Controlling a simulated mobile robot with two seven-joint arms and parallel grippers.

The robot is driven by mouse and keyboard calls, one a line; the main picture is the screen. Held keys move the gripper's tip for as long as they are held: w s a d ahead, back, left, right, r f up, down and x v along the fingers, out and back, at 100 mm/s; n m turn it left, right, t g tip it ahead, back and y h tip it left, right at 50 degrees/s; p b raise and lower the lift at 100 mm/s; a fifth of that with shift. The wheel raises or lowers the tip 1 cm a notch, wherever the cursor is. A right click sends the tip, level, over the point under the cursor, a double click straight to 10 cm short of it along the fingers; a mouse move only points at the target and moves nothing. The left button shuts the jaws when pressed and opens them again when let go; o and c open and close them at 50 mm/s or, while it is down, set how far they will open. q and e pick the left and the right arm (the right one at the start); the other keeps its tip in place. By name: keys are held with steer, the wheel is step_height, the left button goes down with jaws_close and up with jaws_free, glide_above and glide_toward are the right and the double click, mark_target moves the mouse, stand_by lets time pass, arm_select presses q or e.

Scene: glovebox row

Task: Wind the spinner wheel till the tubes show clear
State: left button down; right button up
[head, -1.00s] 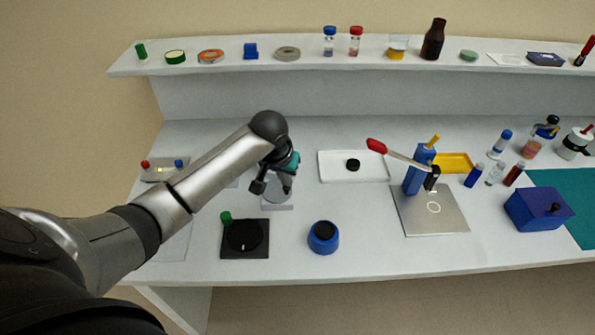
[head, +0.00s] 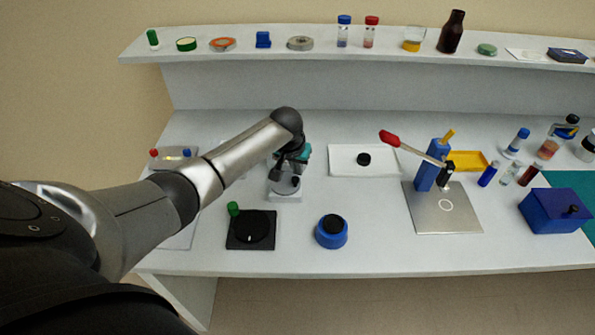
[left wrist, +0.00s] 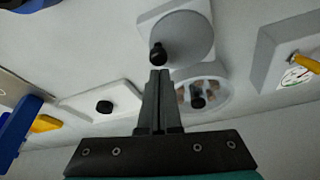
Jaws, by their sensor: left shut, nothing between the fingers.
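The spinner wheel, a grey disc (left wrist: 185,36) with a black crank knob (left wrist: 158,53), sits on a pale base; it also shows in the head view (head: 280,187), just below my left gripper. Next to it in the left wrist view is a round clear-topped bowl (left wrist: 216,88) with brownish, cloudy-looking contents and a black knob (left wrist: 198,101). The tubes are too small to make out singly. My left gripper (left wrist: 160,72) is shut and empty, its tips close to the crank knob; contact cannot be told. In the head view my left gripper (head: 279,163) hides the bowl. My right gripper is out of view.
A white tray (head: 345,172) with a black knob lies to the right. In front are a black plate with a dial (head: 240,243) and a blue round pot (head: 331,238). A gauge box (left wrist: 285,55) shows in the wrist view.

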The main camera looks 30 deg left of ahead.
arm_select(q)
steer(key=shift+w+f, duration=0.15)
steer(key=shift+f, duration=0.2)
steer(key=shift+s+d+m+h+p, duration=0.1)
steer(key=shift+s+m+h+p, duration=0.25)
steer(key=shift+m, duration=0.35)
steer(key=shift+s+d+m+h+p, duration=0.15)
steer(key=shift+m+p, duration=0.25)
steer(key=shift+m, duration=0.3)
